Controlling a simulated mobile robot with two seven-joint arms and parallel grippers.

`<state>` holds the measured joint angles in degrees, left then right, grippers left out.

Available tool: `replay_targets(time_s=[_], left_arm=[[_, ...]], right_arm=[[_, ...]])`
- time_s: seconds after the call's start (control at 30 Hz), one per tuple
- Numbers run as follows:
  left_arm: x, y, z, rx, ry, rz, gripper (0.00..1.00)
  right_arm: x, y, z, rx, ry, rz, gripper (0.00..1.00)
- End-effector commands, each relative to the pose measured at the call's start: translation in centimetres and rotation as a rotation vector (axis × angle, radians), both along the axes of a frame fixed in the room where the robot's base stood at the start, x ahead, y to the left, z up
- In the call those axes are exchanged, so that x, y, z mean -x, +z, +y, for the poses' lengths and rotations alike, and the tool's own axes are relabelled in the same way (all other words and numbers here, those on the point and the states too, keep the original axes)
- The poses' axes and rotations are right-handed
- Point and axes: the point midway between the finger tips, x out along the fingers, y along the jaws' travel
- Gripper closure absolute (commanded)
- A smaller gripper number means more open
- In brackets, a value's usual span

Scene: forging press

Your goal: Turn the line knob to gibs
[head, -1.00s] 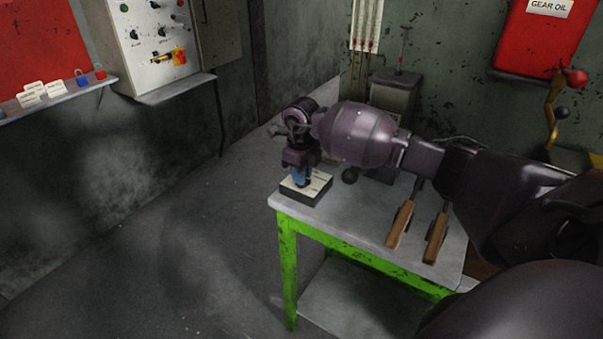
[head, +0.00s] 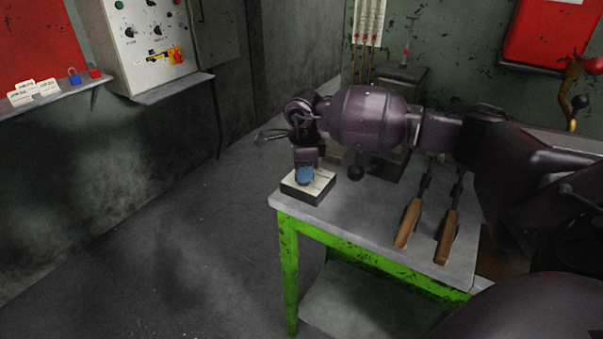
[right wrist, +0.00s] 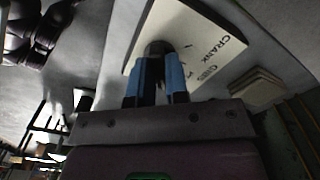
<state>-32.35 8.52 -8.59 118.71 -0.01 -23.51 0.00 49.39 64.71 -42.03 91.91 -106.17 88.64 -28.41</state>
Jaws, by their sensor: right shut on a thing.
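The line knob is a dark round knob (right wrist: 158,47) on a small box with a pale labelled top (head: 293,187), at the near left corner of the green-legged table. In the right wrist view the pale plate (right wrist: 193,22) reads "CRANK" and "GIBS", with other lettering partly hidden. My right gripper (head: 305,176) points down over the box. Its blue fingers (right wrist: 160,75) are shut on the knob, one on each side. The knob's pointer is hidden, so its setting cannot be told. My left gripper is not in view.
Two wooden-handled tools (head: 409,222) lie on the table (head: 370,228) right of the box. A grey lubricator-like box (head: 398,85) stands behind. A control panel (head: 150,45) and a shelf with tags and padlocks (head: 50,100) are at left. Floor left of the table is clear.

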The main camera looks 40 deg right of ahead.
Motion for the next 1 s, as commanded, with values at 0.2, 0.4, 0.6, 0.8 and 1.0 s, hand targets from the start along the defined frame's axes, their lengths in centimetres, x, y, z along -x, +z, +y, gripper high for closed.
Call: replay_targets(time_s=[0.2,0.4,0.6,0.8,1.0], left_arm=[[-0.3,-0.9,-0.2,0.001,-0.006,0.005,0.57],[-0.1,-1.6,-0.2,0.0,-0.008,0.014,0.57],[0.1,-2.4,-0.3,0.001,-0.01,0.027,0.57],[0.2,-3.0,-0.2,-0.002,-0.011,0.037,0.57],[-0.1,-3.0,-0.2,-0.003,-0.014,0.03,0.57]], right_arm=[[-0.1,-0.3,-0.1,0.001,0.206,0.001,1.0],[-0.1,-0.3,-0.1,0.001,0.395,0.002,1.0],[-0.1,-0.3,0.0,-0.001,0.576,0.002,1.0],[0.0,-0.2,0.0,-0.001,0.727,0.001,1.0],[0.0,-0.1,0.0,-0.002,0.83,0.0,1.0]])
